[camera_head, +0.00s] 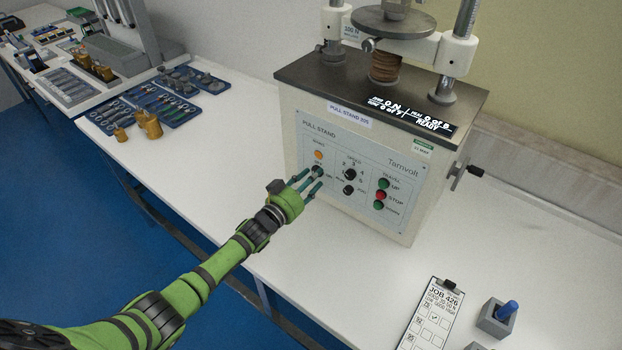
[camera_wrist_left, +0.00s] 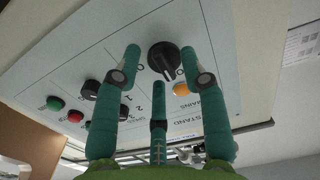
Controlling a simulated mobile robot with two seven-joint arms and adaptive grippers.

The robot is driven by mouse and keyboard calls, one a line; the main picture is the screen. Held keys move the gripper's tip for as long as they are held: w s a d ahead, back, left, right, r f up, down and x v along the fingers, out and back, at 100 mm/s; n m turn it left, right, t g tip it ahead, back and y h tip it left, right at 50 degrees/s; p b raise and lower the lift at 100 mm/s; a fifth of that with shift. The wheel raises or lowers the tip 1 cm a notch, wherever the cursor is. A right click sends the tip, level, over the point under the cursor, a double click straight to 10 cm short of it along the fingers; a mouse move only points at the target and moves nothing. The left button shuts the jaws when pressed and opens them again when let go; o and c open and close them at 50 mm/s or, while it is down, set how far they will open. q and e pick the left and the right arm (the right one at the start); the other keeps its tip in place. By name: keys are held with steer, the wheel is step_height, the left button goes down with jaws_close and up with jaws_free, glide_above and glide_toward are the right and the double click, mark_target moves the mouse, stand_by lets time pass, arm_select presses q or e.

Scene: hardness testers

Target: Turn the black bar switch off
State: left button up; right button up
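The black bar switch (camera_wrist_left: 164,58) is a round black knob with a raised bar, on the pale panel of the pull stand (camera_head: 428,199). In the head view the switch (camera_head: 317,171) sits below the orange lamp (camera_head: 318,155), partly behind my fingers. My left gripper (camera_head: 308,184) is at the panel's left side, just in front of the switch. In the wrist view its teal fingers (camera_wrist_left: 167,78) are spread, with one on either side of the knob and a third below it. Contact with the knob cannot be told. My right gripper is not in view.
The speed knobs (camera_head: 350,174) and the red stop button (camera_head: 380,195) are right of the switch. The display (camera_head: 420,116) is lit and reads READY. A clipboard (camera_head: 428,318) and a blue-handled item (camera_head: 498,316) lie front right. Bare white table is left of the stand.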

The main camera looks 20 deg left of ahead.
arm_select(q)
steer(key=v, duration=1.2)
steer(key=shift+r, duration=0.1)
